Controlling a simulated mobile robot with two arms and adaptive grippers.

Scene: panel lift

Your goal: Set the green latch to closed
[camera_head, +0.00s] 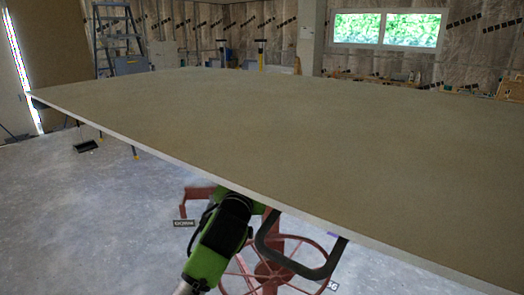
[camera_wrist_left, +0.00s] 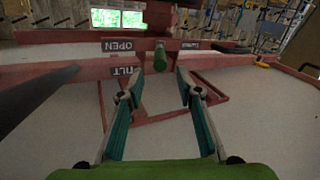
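The green latch (camera_wrist_left: 160,57) shows in the left wrist view as a small green knob on a red beam, just ahead of my left gripper (camera_wrist_left: 159,74). The gripper's two teal fingers are spread apart, with the latch beyond and between their tips. I see no contact. A label reading OPEN (camera_wrist_left: 118,46) and one reading TILT (camera_wrist_left: 122,71) are left of the latch. In the head view my green and black left wrist (camera_head: 222,235) reaches under the panel's edge, and the fingertips are hidden there. My right gripper is in neither view.
A large brown panel (camera_head: 270,120) fills the head view and hides most of the lift. Below it are a red wheel (camera_head: 226,276) and a dark bent handle (camera_head: 317,272), right of my wrist. Concrete floor (camera_head: 90,220) lies open at left. A ladder (camera_head: 118,40) stands behind.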

